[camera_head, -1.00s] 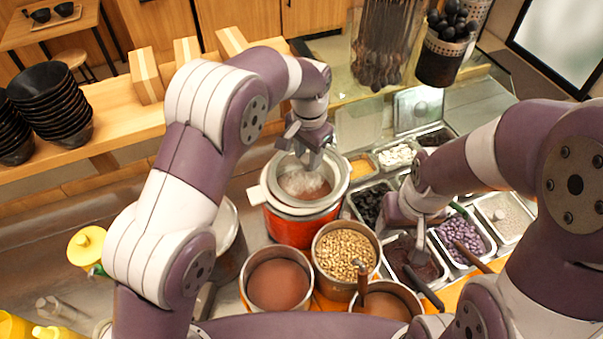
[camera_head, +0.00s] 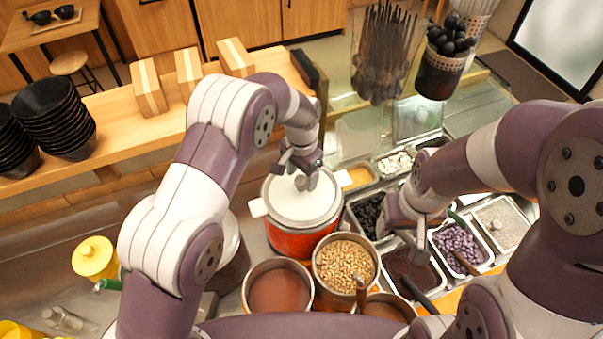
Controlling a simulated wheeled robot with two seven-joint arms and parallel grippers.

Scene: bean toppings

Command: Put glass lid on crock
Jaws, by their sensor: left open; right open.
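A red crock (camera_head: 290,243) with pale side handles stands at the middle of the counter. A round whitish lid (camera_head: 290,208) lies over its mouth, looks level, and hides the contents. My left gripper (camera_head: 304,181) is open over the far part of the lid, near its centre. I cannot tell whether its fingers touch the lid or its knob. My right gripper (camera_head: 420,234) is open over the topping trays, to the right of the crock, with nothing seen in it.
A pot of beans (camera_head: 345,263) and a pot of brown liquid (camera_head: 278,290) stand close in front of the crock. Topping trays (camera_head: 458,243) with spoon handles lie to the right. A yellow-topped bottle (camera_head: 94,257) stands at left. Stacked black bowls (camera_head: 55,110) sit on the back-left ledge.

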